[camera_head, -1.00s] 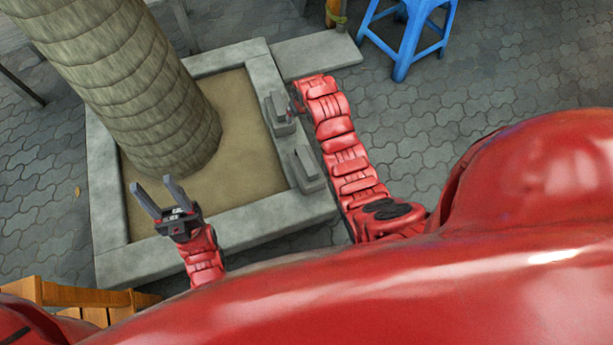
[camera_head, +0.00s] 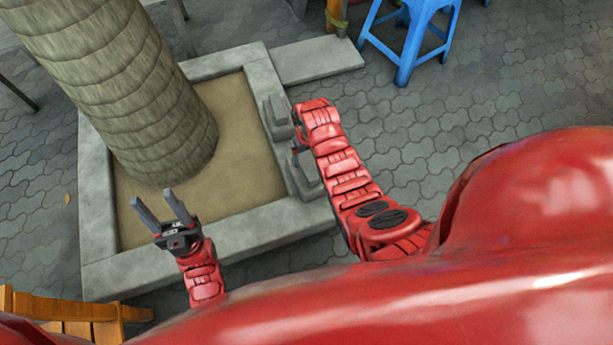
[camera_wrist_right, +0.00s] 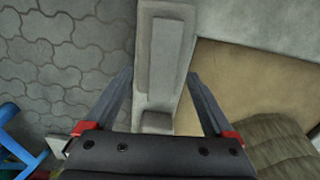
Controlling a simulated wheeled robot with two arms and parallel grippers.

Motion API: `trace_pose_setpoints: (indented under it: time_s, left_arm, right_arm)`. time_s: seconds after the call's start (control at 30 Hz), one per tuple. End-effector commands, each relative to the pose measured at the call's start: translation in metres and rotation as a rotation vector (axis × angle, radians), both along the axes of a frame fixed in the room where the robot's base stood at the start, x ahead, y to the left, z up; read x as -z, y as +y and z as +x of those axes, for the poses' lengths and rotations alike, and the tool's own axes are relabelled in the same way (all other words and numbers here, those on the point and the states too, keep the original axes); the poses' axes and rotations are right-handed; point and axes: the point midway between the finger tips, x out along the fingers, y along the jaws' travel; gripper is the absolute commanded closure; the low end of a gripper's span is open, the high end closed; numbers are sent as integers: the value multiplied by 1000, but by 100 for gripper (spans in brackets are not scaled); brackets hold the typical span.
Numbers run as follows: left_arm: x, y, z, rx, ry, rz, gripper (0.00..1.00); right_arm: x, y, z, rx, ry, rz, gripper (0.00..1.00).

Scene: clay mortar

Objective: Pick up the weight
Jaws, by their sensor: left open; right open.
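Two grey blocks lie on the right side of the stone planter border, a far one (camera_head: 278,117) and a near one (camera_head: 300,178). I cannot tell for certain which is the weight. My right gripper (camera_wrist_right: 160,85) is open and points down above the border, close to these blocks. In the right wrist view, a long grey block (camera_wrist_right: 166,50) lies ahead between its fingers, with a smaller grey piece (camera_wrist_right: 156,122) nearer the palm. Its fingertips are mostly hidden in the head view. My left gripper (camera_head: 160,208) is open and empty over the planter's near left part.
A thick tree trunk (camera_head: 140,110) rises from the planter's sand (camera_head: 245,125). A blue stool (camera_head: 410,45) stands at the back right. A wooden piece of furniture (camera_head: 75,312) is at the lower left. Paving (camera_head: 480,80) to the right is open.

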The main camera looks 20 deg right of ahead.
Motion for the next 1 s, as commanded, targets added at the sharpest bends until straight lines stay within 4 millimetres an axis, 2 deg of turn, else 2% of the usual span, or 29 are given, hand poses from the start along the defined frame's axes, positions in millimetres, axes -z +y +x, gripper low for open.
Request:
trace_pose_setpoints:
  time_s: [0.13, 0.4, 0.63, 0.67, 1.0]
  left_arm:
    - [7, 0, 0, 0, 0, 0, 50]
    - [24, 0, -1, -1, -5, 7, 50]
    - [23, 0, -1, -1, -7, 9, 50]
    - [23, 0, -1, -1, -7, 9, 50]
    - [23, 0, -1, -1, -6, 9, 50]
  right_arm:
    - [11, 2, 0, -1, 1, 0, 12]
    - [50, 5, 0, 1, -1, 0, 12]
    - [51, 5, 0, 1, -4, 0, 12]
    - [51, 5, 0, 1, -5, 0, 16]
    - [51, 5, 0, 1, -3, 0, 77]
